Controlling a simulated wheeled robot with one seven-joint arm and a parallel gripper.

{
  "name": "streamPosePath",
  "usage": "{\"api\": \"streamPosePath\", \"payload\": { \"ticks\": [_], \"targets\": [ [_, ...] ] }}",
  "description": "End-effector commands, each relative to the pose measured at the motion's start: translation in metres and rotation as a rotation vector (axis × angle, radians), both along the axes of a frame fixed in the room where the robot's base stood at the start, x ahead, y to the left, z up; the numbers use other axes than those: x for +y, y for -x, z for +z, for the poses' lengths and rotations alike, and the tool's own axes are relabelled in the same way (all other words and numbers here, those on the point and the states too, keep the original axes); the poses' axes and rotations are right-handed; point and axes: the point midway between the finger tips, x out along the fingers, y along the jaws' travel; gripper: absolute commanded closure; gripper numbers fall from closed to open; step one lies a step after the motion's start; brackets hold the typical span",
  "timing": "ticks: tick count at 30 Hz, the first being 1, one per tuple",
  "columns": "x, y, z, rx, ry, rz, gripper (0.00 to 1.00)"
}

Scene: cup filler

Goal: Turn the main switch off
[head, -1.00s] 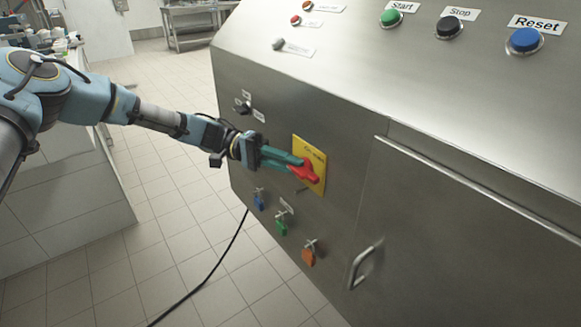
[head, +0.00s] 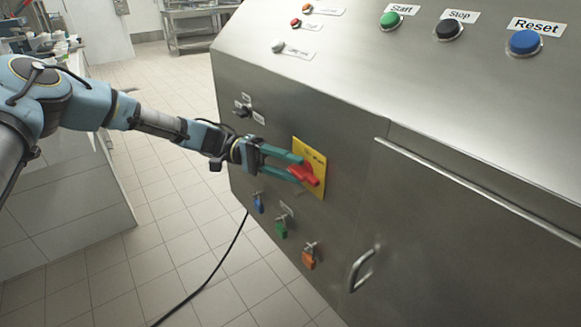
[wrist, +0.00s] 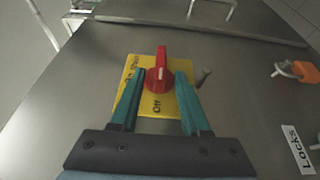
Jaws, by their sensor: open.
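The main switch is a red rotary knob (wrist: 158,80) with a raised handle on a yellow plate (wrist: 183,105). In the wrist view its handle points up, away from the word "Off" at the plate's lower edge. In the head view the red knob (head: 309,174) sits on the yellow plate (head: 318,157) on the machine's steel side. My gripper (head: 299,169) is open, its teal fingers reaching to the plate. In the wrist view my gripper (wrist: 160,74) has one finger on each side of the knob, with gaps showing. I cannot tell whether a fingertip touches the plate.
Blue, green and orange padlocks (head: 309,260) hang below the switch. A small black selector (head: 243,111) is to its left. A door handle (head: 362,270) sticks out at the lower right. Several push buttons (head: 525,42) are on the top panel.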

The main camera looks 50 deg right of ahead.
Motion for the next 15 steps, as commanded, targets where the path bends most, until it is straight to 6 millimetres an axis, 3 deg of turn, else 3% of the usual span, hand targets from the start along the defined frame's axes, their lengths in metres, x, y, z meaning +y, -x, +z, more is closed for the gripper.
{"api": "streamPosePath", "payload": {
  "ticks": [7, 15],
  "targets": [
    [0.001, -0.015, -0.002, -0.001, 0.001, 0.002, 0.54],
    [0.005, -0.067, -0.004, -0.002, 0.002, 0.004, 0.54]
  ]
}}
